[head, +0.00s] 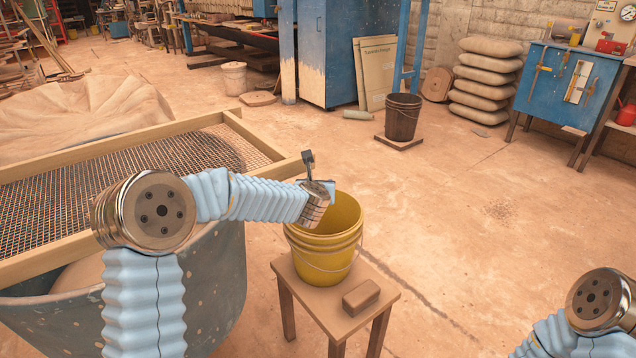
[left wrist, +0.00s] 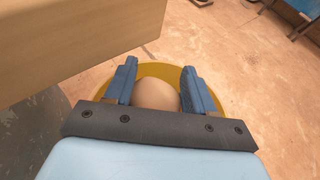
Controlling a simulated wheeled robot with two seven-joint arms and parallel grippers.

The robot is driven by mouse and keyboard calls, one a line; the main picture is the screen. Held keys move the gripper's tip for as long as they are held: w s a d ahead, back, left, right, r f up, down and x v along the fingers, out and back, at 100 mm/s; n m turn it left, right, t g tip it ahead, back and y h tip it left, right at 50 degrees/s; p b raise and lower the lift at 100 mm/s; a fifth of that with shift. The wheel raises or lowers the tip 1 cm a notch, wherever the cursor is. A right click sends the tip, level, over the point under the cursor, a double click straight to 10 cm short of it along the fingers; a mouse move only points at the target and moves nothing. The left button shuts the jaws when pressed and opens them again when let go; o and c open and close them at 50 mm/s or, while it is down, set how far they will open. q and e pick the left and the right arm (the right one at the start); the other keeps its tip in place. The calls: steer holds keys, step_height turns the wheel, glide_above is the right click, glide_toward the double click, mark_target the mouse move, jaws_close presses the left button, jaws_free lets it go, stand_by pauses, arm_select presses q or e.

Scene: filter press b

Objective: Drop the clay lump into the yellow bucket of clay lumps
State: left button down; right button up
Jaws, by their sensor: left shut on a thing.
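The yellow bucket (head: 328,250) stands upright on a small wooden stool. My left arm reaches in from the left, and my left gripper (head: 322,188) is at the bucket's rim, over its opening. In the left wrist view my left gripper (left wrist: 159,75) has its two blue fingers on either side of a rounded tan clay lump (left wrist: 156,93) and is shut on it. The yellow bucket's rim (left wrist: 218,92) shows around and below the fingers. The bucket's inside is mostly hidden. Of my right arm only a joint shows at the lower right; its gripper is out of view.
A wooden-framed mesh screen (head: 60,193) lies over a large tub (head: 215,300) left of the bucket. A brown block (head: 361,298) sits on the stool (head: 300,290) in front of the bucket. A dark bucket (head: 403,117) stands farther back. The floor to the right is clear.

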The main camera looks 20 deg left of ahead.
arm_select(q)
step_height(320, 180, down, 4)
steer(key=shift+f+b, duration=0.2)
steer(key=shift+b, duration=0.95)
steer(key=shift+c, duration=1.5)
jaws_free()
steer(key=b+v, duration=0.1)
steer(key=v, duration=1.3)
steer(key=shift+b, duration=0.35)
steer(key=shift+a+f, duration=0.1)
steer(key=shift+f, duration=0.05)
